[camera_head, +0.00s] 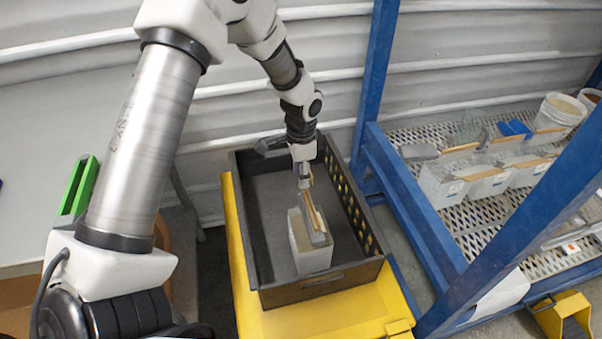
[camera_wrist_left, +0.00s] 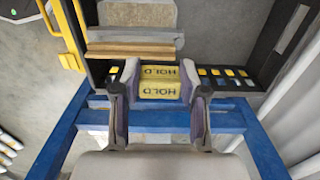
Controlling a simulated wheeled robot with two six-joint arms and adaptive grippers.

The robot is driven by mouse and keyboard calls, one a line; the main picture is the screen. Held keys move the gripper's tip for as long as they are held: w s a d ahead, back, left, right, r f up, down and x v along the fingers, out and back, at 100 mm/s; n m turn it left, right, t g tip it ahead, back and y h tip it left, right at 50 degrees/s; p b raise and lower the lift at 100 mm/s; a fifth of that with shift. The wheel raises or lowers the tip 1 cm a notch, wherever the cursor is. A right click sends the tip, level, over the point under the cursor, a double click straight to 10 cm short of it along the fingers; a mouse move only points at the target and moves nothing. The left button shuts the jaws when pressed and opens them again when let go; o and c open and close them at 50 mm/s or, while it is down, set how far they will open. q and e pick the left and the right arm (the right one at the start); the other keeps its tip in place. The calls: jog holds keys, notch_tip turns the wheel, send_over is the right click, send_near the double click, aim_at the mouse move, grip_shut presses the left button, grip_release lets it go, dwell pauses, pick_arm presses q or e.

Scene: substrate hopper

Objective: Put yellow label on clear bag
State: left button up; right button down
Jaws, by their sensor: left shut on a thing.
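My left gripper (camera_head: 303,182) reaches down into a dark crate. In the left wrist view its two fingers (camera_wrist_left: 160,88) are shut on a yellow label (camera_wrist_left: 160,90) with the dark word HOLD on it. A pale clear bag (camera_head: 310,256) stands in the crate just below the gripper, with a wooden strip (camera_head: 312,214) along its top. The bag (camera_wrist_left: 138,14) and strip (camera_wrist_left: 130,50) also show beyond the fingers in the left wrist view. The label appears close to the strip; I cannot tell whether they touch. My right gripper is out of view.
The dark crate (camera_head: 257,229) has raised walls and sits on a yellow stand (camera_head: 330,324). A blue-framed rack (camera_head: 420,208) to the right holds several similar bags (camera_head: 441,187) and white buckets (camera_head: 560,109). The crate floor beyond the bag is bare.

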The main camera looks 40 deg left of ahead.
pick_arm(q)
notch_tip(320, 180, down, 4)
jog(key=b, duration=0.2)
jog(key=shift+r+b, duration=0.25)
jog(key=shift+b, duration=0.05)
jog(key=shift+f, duration=1.4)
jog(key=shift+r+p, duration=0.1)
jog(key=shift+p, duration=0.3)
jog(key=o, duration=1.4)
